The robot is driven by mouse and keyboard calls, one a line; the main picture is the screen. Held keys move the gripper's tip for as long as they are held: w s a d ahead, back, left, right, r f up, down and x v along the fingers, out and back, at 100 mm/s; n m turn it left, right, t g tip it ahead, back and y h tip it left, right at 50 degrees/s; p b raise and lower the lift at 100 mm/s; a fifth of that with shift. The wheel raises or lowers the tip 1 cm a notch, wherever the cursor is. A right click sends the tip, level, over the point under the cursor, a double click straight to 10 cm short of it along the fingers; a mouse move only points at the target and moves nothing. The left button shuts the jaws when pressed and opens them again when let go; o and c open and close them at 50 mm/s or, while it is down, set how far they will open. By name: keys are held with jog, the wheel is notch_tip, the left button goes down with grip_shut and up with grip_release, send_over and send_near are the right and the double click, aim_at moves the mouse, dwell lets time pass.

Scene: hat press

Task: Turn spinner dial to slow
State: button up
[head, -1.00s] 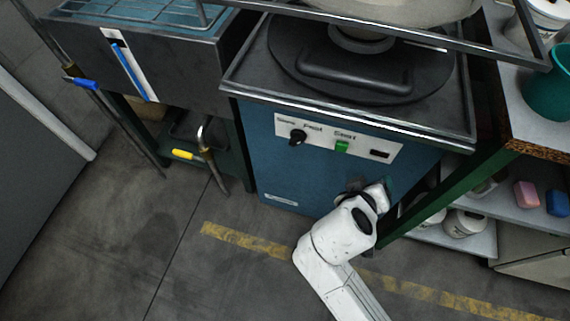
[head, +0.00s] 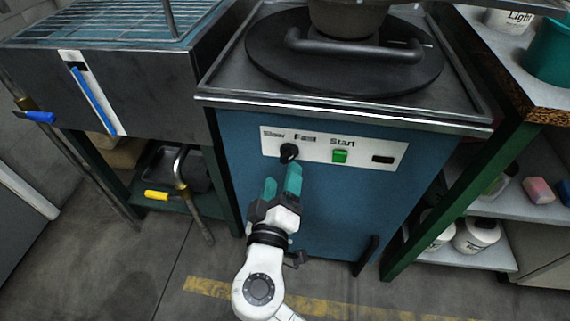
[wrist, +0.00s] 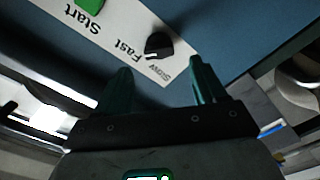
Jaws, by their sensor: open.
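The spinner dial (head: 289,151) is a black knob on the white label panel of the blue machine. "Slow" is printed to its upper left and "Fast" to its upper right in the head view. In the wrist view the dial (wrist: 158,45) lies beyond the fingertips, between the words "Fast" and "Slow", with a light pointer mark on it. My gripper (head: 282,181) has teal fingers and is open and empty, just below the dial. In the wrist view the gripper (wrist: 160,75) has its fingers apart, with the dial ahead of the gap. No touch shows.
The machine's metal top edge (head: 340,118) overhangs the panel.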

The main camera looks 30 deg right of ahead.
aim_at(287, 159)
jog(key=x, duration=0.5)
jog(key=shift+w+d+b, duration=0.25)
jog(key=shift+b, duration=0.1)
jog(key=shift+c, duration=0.2)
jog(key=c, duration=1)
